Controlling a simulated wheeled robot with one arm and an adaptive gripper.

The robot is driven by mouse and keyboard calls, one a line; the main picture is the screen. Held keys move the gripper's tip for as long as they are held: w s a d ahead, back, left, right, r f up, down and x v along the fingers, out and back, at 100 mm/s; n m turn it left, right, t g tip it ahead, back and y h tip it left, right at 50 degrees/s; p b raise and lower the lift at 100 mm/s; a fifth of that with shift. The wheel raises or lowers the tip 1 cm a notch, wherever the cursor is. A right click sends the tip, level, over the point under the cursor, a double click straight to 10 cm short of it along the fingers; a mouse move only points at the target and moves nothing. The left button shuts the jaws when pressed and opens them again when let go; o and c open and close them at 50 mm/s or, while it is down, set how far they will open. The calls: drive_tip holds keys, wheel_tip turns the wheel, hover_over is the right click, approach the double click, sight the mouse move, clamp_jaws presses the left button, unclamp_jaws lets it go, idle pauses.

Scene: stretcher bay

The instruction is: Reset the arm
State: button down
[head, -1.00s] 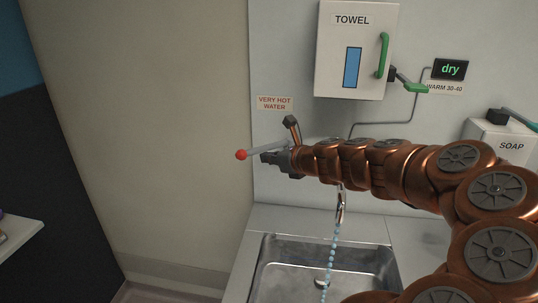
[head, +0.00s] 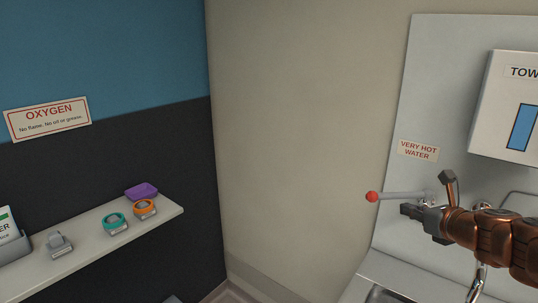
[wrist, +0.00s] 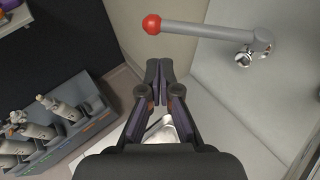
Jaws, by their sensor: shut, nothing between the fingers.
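My gripper (head: 408,211) is at the right of the head view, beside a grey lever with a red ball end (head: 400,195) on the wall panel. In the wrist view my gripper (wrist: 160,68) has its fingers together and empty. The lever (wrist: 205,32) lies past the fingertips there, with a visible gap. My copper-coloured arm runs out of the head view at the right edge.
A white shelf (head: 95,252) at left carries a purple tray (head: 142,190), a teal roll (head: 114,222) and an orange roll (head: 145,207). The towel box (head: 505,105) hangs above the sink (head: 385,296). A rack of grey cylinders (wrist: 60,125) stands low at left.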

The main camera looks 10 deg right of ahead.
drive_tip(key=s+a+f+n+g+y, duration=0.25)
drive_tip(key=a+n, duration=0.35)
drive_tip(key=a, duration=0.3)
drive_tip(key=s+a+f+n+g+y, duration=0.1)
drive_tip(key=s+a+f+n+g, duration=0.15)
drive_tip(key=a+n, duration=0.45)
drive_tip(key=s+a+f+n+g+y, duration=0.1)
drive_tip(key=a+f+n+g+y, duration=0.15)
drive_tip(key=a+n, duration=0.55)
drive_tip(key=s+a+f+n+g+h, duration=0.2)
drive_tip(key=s+a+n+g, duration=0.15)
drive_tip(key=s, duration=0.25)
drive_tip(key=s+a+f+n+g+h, duration=0.1)
drive_tip(key=s+a+f+n+g, duration=0.1)
drive_tip(key=s+a+n, duration=0.3)
drive_tip(key=s+d+f+n+g+h, duration=0.1)
drive_tip(key=s+d+n+g+h, duration=0.1)
drive_tip(key=s+d+n, duration=0.4)
drive_tip(key=s+h, duration=0.1)
drive_tip(key=s, duration=0.4)
drive_tip(key=shift+f+g+h, duration=0.25)
drive_tip(key=shift+g+h, duration=0.05)
drive_tip(key=shift+h, duration=0.1)
drive_tip(key=shift+s, duration=0.1)
